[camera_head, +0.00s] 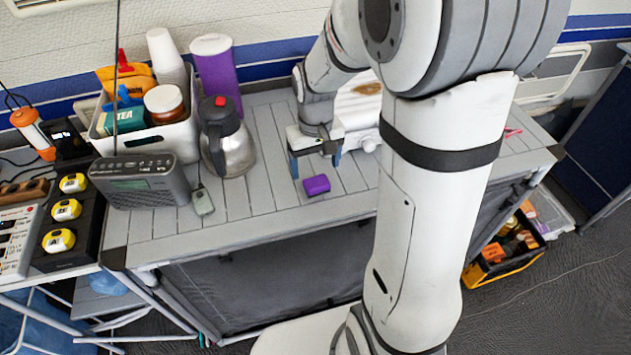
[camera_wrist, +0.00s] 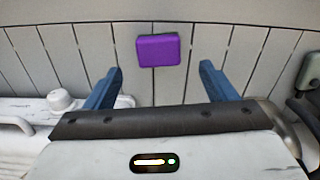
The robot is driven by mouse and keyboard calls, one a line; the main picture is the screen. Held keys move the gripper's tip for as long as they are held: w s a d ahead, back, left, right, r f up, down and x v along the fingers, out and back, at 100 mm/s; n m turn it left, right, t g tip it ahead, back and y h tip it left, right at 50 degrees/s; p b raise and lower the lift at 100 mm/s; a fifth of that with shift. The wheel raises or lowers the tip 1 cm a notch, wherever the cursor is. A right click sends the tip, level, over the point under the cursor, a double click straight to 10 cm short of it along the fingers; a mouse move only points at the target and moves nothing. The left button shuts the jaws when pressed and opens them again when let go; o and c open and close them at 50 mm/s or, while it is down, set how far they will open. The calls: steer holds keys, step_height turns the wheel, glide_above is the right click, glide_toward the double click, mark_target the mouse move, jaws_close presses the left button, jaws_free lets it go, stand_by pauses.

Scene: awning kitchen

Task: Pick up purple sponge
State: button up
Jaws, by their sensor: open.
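The purple sponge (camera_head: 316,185) is a small block lying on the grey slatted table (camera_head: 265,200) near its front edge. In the wrist view the sponge (camera_wrist: 158,50) is at the top middle, ahead of the fingertips and between their lines. My gripper (camera_head: 315,166) is open and empty, just behind the sponge in the head view. Its two blue fingers (camera_wrist: 158,78) stand apart in the wrist view, and neither seems to touch the sponge. How high the fingers are above the table is hard to tell.
A steel kettle (camera_head: 231,150), a grey radio (camera_head: 140,182) and a small grey-green object (camera_head: 202,201) stand left of my gripper. A white bin (camera_head: 150,135) with several items is behind them. A white appliance (camera_head: 358,112) sits behind my arm. The table around the sponge is clear.

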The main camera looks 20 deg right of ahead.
mark_target(317, 182)
step_height(317, 182, down, 5)
steer(key=shift+s+r, duration=0.1)
steer(key=shift+s, duration=0.05)
steer(key=shift+c, duration=0.5)
steer(key=c, duration=1)
steer(key=shift+o, duration=0.2)
step_height(317, 182, up, 10)
